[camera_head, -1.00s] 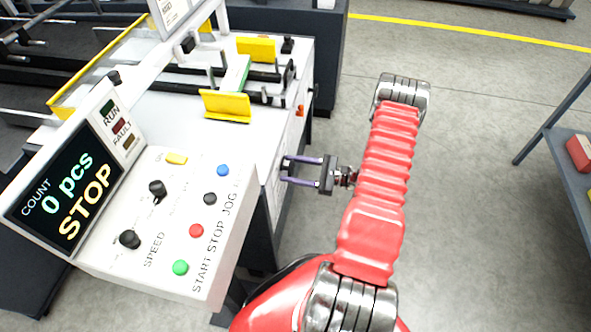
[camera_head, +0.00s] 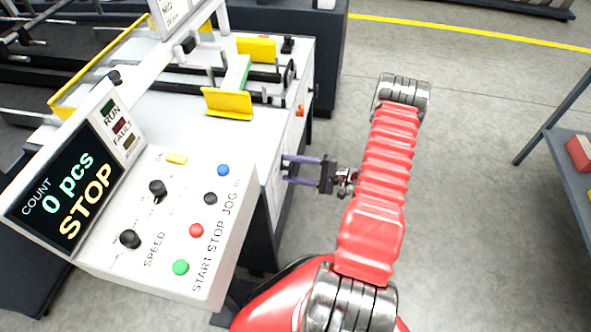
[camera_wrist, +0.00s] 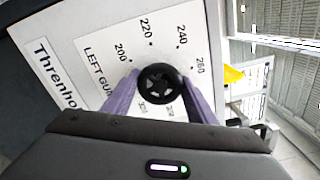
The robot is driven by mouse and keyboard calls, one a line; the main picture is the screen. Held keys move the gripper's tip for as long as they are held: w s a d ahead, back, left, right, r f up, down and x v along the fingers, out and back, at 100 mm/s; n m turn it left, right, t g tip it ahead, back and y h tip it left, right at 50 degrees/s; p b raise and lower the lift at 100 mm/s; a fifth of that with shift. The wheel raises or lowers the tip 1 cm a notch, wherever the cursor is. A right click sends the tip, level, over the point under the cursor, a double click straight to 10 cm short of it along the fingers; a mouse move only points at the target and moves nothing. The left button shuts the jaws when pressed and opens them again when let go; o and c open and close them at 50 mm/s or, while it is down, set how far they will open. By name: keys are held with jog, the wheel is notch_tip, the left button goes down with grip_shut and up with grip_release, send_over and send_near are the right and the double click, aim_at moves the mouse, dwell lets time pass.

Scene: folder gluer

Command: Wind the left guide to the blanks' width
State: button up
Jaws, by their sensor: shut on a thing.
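The left guide's black handwheel (camera_wrist: 160,84) shows in the wrist view, on a white panel with a dial plate (camera_wrist: 105,68) lettered "LEFT GUI…". Figures 200 to 260 run around it; the lower figures are partly hidden. My gripper (camera_wrist: 161,88) is shut on the handwheel, with a purple finger on each side.
The control console (camera_head: 165,220) with knobs and coloured buttons stands left of my gripper. Its display (camera_head: 65,198) reads "0 pcs STOP". An orange-red part (camera_head: 300,110) is on the side face behind my gripper. Open floor (camera_head: 475,190) lies to the right, before a shelf (camera_head: 572,150).

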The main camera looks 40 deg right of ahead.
jog(key=n, duration=0.4)
jog(key=shift+d+r+n, duration=0.15)
jog(key=shift+r+n, duration=0.05)
jog(key=shift+n, duration=0.1)
jog(key=n, duration=0.3)
jog(key=shift+n, duration=0.4)
jog(key=n, duration=0.3)
jog(key=shift+r+n, duration=0.1)
jog(key=shift+n, duration=1.7)
jog(key=o, duration=1.1)
jog(key=shift+s, duration=0.1)
jog(key=shift+c, duration=0.2)
